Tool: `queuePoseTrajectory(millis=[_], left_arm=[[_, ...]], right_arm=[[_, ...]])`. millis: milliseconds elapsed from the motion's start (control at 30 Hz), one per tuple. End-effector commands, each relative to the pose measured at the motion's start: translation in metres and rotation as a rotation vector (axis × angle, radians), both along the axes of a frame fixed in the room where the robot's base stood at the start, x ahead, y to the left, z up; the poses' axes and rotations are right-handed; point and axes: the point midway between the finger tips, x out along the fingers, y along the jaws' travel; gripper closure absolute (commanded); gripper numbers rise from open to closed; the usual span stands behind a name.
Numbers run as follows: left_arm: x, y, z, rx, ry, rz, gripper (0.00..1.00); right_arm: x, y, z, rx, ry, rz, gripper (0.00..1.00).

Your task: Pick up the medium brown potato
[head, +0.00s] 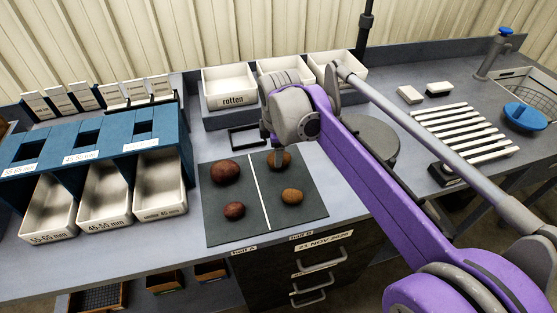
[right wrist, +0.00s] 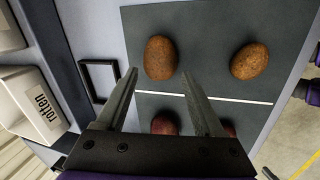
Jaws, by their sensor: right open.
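Two brown potatoes lie on the right half of a dark mat (head: 262,232). One brown potato (head: 286,160) is partly hidden by my right gripper (head: 276,152) in the head view; in the right wrist view this oval potato (right wrist: 160,57) lies between and just beyond the fingertips. The other brown potato (head: 292,196) is nearer the mat's front edge; it also shows in the right wrist view (right wrist: 250,61). They look similar in size. My right gripper (right wrist: 161,74) is open and empty, with its fingers pointing at the first potato. My left gripper is not in view.
Two reddish potatoes (head: 225,172) (head: 234,210) lie on the mat's left half, across a white line. A white bin marked rotten (head: 229,101) stands behind, beside two similar bins. A blue sorter (head: 95,148) with white trays stands left. A small black frame (head: 247,138) lies behind the mat.

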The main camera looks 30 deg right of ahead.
Motion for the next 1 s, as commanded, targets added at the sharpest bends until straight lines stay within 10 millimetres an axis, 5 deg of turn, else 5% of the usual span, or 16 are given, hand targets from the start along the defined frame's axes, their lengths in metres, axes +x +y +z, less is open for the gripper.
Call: queuePoseTrajectory(millis=[267, 567, 900, 1000], left_arm=[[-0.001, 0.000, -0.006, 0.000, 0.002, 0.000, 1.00], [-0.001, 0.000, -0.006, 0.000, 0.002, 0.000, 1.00], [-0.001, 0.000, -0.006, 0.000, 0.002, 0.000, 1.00], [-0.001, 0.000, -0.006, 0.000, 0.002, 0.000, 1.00]], right_arm=[[0.008, -0.004, -0.039, 0.000, 0.000, -0.001, 0.30], [0.009, -0.004, -0.043, 0.000, 0.000, -0.001, 0.32], [0.009, -0.004, -0.042, 0.000, 0.000, -0.001, 0.93], [0.009, -0.005, -0.042, 0.000, 0.000, -0.001, 1.00]])
